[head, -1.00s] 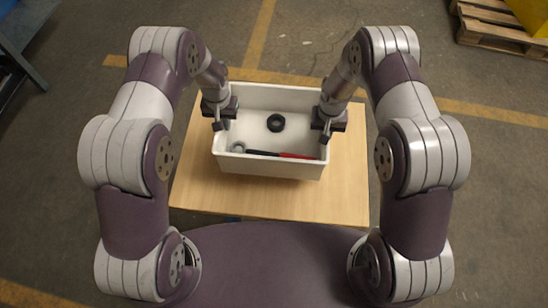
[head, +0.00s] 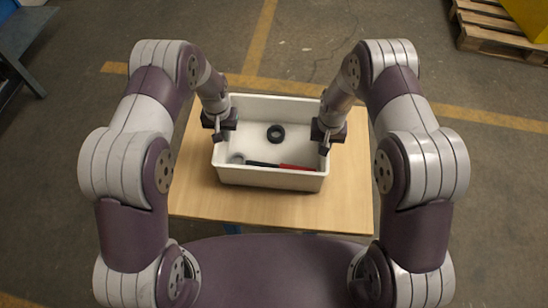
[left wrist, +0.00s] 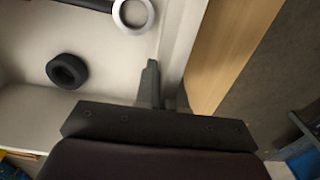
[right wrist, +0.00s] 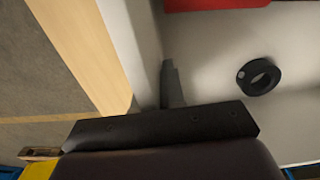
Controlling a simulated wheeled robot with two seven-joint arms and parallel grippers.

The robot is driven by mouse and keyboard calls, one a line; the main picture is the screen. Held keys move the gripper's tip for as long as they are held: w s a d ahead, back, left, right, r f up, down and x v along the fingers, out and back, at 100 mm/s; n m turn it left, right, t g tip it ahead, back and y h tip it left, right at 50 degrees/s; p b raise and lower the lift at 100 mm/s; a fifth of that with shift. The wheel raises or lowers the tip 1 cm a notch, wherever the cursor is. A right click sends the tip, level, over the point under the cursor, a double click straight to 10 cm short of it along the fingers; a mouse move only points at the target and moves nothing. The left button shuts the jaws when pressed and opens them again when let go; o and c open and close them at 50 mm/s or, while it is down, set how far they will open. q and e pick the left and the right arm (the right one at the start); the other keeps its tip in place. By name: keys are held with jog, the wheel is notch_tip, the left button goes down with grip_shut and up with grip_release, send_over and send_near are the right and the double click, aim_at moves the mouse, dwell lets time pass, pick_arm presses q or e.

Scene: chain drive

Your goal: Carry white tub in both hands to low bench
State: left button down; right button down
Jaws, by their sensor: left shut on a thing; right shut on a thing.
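The white tub (head: 270,178) is level over the low wooden bench (head: 325,212) in the head view. I cannot tell whether its bottom touches the bench top. My left gripper (head: 218,130) is shut on the tub's left wall, and my right gripper (head: 325,136) is shut on its right wall. In the left wrist view one finger (left wrist: 151,85) shows inside the tub wall. In the right wrist view one finger (right wrist: 172,82) also shows inside the wall. Inside the tub lie a black ring (head: 276,133), a grey ring (head: 237,159) and a black-and-red tool (head: 290,167).
A wooden pallet (head: 490,32) with a yellow thing (head: 530,15) is at the far right. A dark blue-grey table (head: 22,35) stands at the far left. The floor around the bench is clear.

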pick_arm(q)
jog(key=c, duration=1.2)
grip_release()
jog(key=shift+f, duration=0.2)
pick_arm(e)
jog(key=c, duration=1.2)
grip_release()
jog(key=shift+f, duration=0.2)
pick_arm(q)
notch_tip(320, 180, up, 12)
jog(key=shift+f, duration=0.25)
jog(key=shift+r, duration=0.2)
pick_arm(e)
jog(key=shift+r, duration=0.2)
pick_arm(q)
jog(key=shift+s, duration=0.1)
pick_arm(e)
notch_tip(320, 180, up, 12)
jog(key=shift+f, duration=0.2)
